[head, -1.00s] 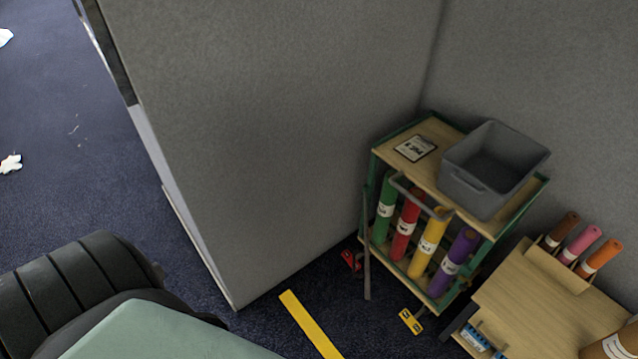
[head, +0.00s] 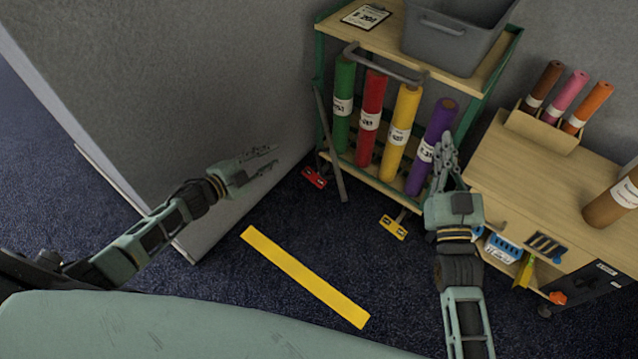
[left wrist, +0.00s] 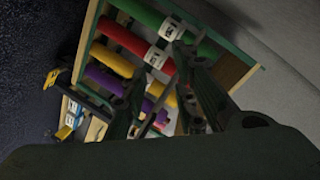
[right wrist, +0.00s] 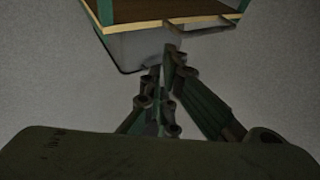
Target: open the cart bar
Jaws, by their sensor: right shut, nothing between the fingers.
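The cart (head: 498,45) has a green frame and wooden shelves and stands against the grey partition. A grey bar (head: 385,68) runs across its front near the top, before the upright rolls. A thin dark grey strip (head: 330,150) slants down at its left front; I cannot tell which of the two is the cart bar. My left gripper (head: 268,160) is open and empty, left of the cart and apart from it. My right gripper (head: 445,140) is shut and empty, in front of the cart's right side by the purple roll (head: 420,165). The cart also shows in the left wrist view (left wrist: 85,45).
A grey bin (head: 450,38) and a label card (head: 366,16) are on the cart top. A wooden cabinet (head: 515,185) with more rolls stands at the right. Red (head: 314,177) and yellow (head: 393,227) pedals sit low at the cart. Yellow tape (head: 305,277) marks the open carpet.

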